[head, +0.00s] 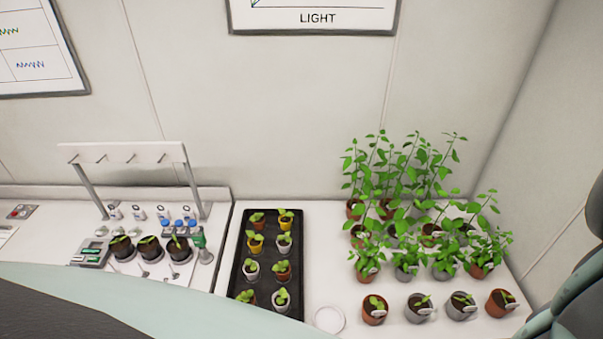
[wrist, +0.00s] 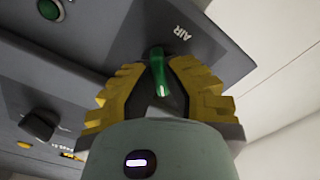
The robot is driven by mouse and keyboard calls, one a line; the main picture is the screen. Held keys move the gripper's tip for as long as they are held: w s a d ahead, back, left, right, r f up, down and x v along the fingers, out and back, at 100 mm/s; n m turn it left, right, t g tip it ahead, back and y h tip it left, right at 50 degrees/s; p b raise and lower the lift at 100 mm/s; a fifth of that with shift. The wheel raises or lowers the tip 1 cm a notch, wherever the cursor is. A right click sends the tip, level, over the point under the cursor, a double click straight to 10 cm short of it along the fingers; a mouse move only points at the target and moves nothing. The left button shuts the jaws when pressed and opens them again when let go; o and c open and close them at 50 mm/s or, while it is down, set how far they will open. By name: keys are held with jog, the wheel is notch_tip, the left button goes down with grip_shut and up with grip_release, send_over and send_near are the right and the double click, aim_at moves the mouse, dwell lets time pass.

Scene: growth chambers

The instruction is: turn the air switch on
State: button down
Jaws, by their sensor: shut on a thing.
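The air switch (wrist: 158,76) is a green lever on a grey panel (wrist: 130,40), beneath the label "AIR" in the wrist view. My gripper (wrist: 157,68) has its yellow-padded fingers on both sides of the lever and is shut on it. The lever's lower end shows between the fingers. I cannot tell from this view which position the switch is in. The head view does not show the air switch or my gripper's fingers.
A round green button (wrist: 49,9) and a dark knob (wrist: 37,125) are on the panel's left. In the head view, a black tray (head: 238,270) of seedlings, several potted plants (head: 408,262) and a white rack (head: 125,152) crowd the bench.

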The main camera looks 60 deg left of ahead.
jog(key=shift+f+b, duration=0.1)
jog(key=shift+b, duration=0.2)
jog(key=m+b, duration=1.7)
jog(key=shift+b, duration=0.3)
jog(key=shift+m, duration=0.4)
jog(key=c, duration=1)
grip_release()
notch_tip(320, 180, up, 10)
